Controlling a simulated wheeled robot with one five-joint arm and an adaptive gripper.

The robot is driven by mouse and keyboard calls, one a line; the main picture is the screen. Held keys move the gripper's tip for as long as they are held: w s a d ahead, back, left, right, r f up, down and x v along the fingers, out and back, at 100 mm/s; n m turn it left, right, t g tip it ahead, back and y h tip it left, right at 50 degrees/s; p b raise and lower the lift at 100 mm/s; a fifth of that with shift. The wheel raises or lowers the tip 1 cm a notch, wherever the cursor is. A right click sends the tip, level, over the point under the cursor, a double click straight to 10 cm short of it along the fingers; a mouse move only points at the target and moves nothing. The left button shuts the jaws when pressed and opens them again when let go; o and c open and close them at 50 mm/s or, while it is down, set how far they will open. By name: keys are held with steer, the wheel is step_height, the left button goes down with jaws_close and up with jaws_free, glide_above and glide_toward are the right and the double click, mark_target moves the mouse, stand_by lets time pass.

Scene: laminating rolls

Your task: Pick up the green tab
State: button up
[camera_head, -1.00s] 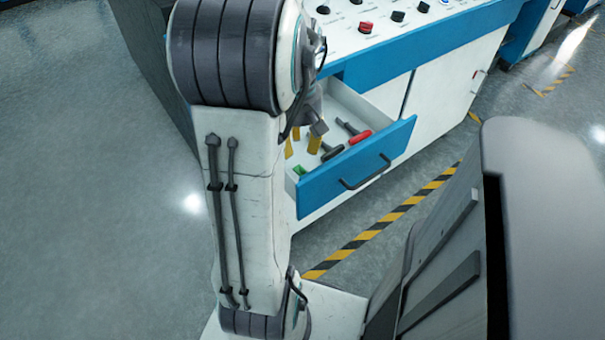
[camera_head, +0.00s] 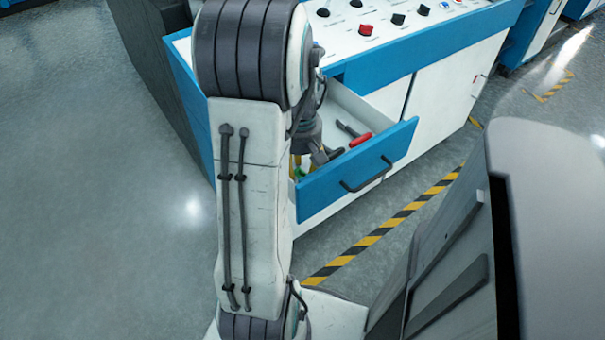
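The open blue-fronted drawer (camera_head: 358,168) holds the green tab (camera_head: 299,172), a small piece near its front left corner. The tab is partly hidden by my arm and gripper. My gripper (camera_head: 304,167) points down into the drawer at the tab, with its yellow-tipped fingers apart. It looks open, though my arm covers part of it. I cannot tell whether a finger touches the tab.
A red-handled tool (camera_head: 360,139) and a dark-handled tool (camera_head: 334,154) lie right of my gripper in the drawer. The drawer's walls stand close around it. The control panel (camera_head: 400,25) with knobs is above and behind.

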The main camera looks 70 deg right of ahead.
jaws_close()
steer(key=shift+r, duration=0.15)
stand_by(0.4)
